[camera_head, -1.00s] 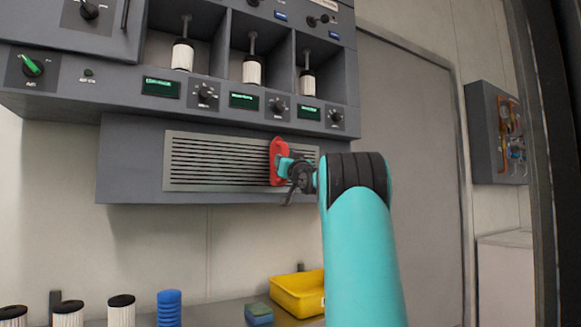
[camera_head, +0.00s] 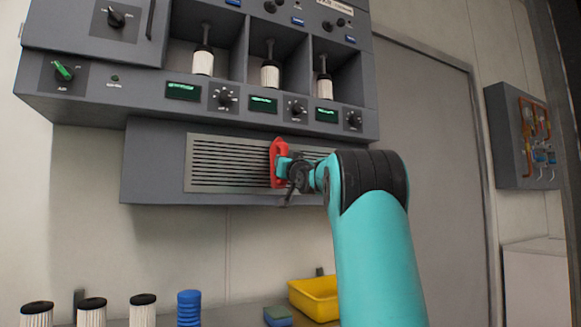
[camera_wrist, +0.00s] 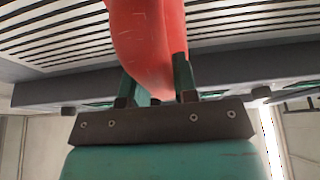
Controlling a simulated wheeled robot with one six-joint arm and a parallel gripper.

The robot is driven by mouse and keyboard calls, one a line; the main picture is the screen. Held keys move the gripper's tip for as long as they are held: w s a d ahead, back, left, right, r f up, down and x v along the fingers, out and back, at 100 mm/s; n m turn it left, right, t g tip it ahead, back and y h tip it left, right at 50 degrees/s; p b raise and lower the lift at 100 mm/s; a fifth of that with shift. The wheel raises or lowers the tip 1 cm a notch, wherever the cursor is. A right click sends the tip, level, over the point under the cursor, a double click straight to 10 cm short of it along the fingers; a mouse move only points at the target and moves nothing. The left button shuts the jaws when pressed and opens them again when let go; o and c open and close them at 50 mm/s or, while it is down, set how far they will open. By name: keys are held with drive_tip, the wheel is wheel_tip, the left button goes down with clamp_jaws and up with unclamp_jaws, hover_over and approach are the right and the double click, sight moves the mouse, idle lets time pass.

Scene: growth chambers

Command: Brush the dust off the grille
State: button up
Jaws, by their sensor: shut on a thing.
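The grille (camera_head: 228,163) is a pale panel with dark horizontal slots on the grey housing under the cabinet. No separate dust can be made out on it. My gripper (camera_head: 284,168) is shut on a red brush (camera_head: 276,162) and holds it upright in front of the grille, right of its middle. In the wrist view the red brush (camera_wrist: 148,45) rises between the two fingers, with the grille slots (camera_wrist: 60,35) behind it. Its bristles are hidden, so I cannot tell whether they touch the slots. My arm covers part of the grille's right side.
Above the grille, the cabinet holds several white filters (camera_head: 270,75), knobs and green displays. Below, a counter carries black-topped white filters (camera_head: 142,310), a blue ribbed cylinder (camera_head: 189,307), a blue-green sponge (camera_head: 278,316) and a yellow bin (camera_head: 318,297). A pipe box (camera_head: 520,140) hangs at right.

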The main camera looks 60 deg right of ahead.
drive_tip(key=shift+w+a, duration=0.35)
drive_tip(key=shift+a, duration=0.3)
drive_tip(key=shift+w+a+b, duration=0.35)
drive_tip(key=shift+w+a, duration=0.25)
drive_tip(key=shift+a, duration=0.3)
drive_tip(key=shift+w+a+b, duration=0.3)
drive_tip(key=shift+w+a, duration=0.25)
drive_tip(key=shift+a, duration=0.3)
drive_tip(key=shift+w+a+b, duration=0.35)
drive_tip(key=shift+w+a, duration=0.25)
drive_tip(key=shift+a, duration=0.3)
drive_tip(key=shift+w+a+b, duration=0.2)
drive_tip(key=shift+w+a, duration=0.3)
drive_tip(key=shift+a, duration=0.35)
drive_tip(key=shift+w+a+b, duration=0.15)
drive_tip(key=shift+w+a, duration=0.3)
drive_tip(key=shift+a, duration=0.4)
drive_tip(key=s+a+b, duration=0.3)
drive_tip(key=s+b, duration=0.1)
drive_tip(key=s, duration=0.1)
drive_tip(key=shift+s, duration=0.1)
drive_tip(key=shift+s+a, duration=0.1)
